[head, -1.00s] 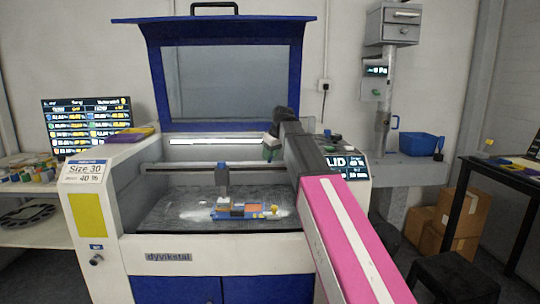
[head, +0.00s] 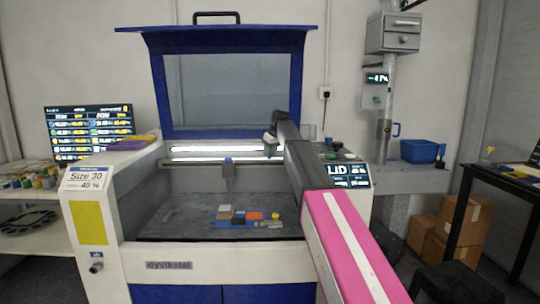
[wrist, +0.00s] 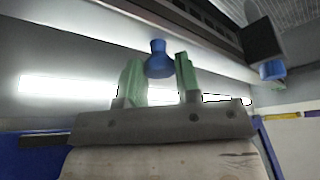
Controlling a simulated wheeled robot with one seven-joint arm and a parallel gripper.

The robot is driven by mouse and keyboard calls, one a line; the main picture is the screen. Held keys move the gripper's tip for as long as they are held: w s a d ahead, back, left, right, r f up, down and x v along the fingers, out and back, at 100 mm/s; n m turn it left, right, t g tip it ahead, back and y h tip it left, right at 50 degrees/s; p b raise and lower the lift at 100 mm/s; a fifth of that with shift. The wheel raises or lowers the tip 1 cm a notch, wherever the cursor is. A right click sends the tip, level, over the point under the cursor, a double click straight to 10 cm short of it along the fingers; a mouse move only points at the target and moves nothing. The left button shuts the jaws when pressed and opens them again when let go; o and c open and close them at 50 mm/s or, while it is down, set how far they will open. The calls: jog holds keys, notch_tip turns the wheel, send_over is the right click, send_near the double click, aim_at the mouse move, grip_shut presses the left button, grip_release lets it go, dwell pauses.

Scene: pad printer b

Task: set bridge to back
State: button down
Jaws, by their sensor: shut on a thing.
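The bridge (head: 200,162) is a grey beam across the inside of the open blue-and-white machine, near the back of its bed. A blue-capped carriage (head: 228,161) hangs from it left of my gripper. In the wrist view the dark beam (wrist: 190,17) runs along the top, with a dark block and blue part (wrist: 268,48) at right. My gripper (head: 270,152) is at the bridge's right part. In the wrist view its green fingers (wrist: 159,75) are shut on a blue knob (wrist: 158,58). How the knob joins the bridge is hard to see.
The machine's blue lid (head: 228,40) stands open above. On the grey bed (head: 175,218) lies a group of small coloured blocks (head: 245,217), in front of the bridge. A control panel (head: 345,171) is on the machine's right side, close to my arm.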

jog(key=shift+w, duration=0.65)
jog(key=shift+r, duration=0.1)
jog(key=c, duration=0.8)
grip_release()
jog(key=shift+w, duration=0.1)
jog(key=shift+s+d+r, duration=0.1)
jog(key=shift+s+r, duration=0.1)
jog(key=v, duration=1)
jog(key=shift+r, duration=0.1)
jog(key=shift+s, duration=0.1)
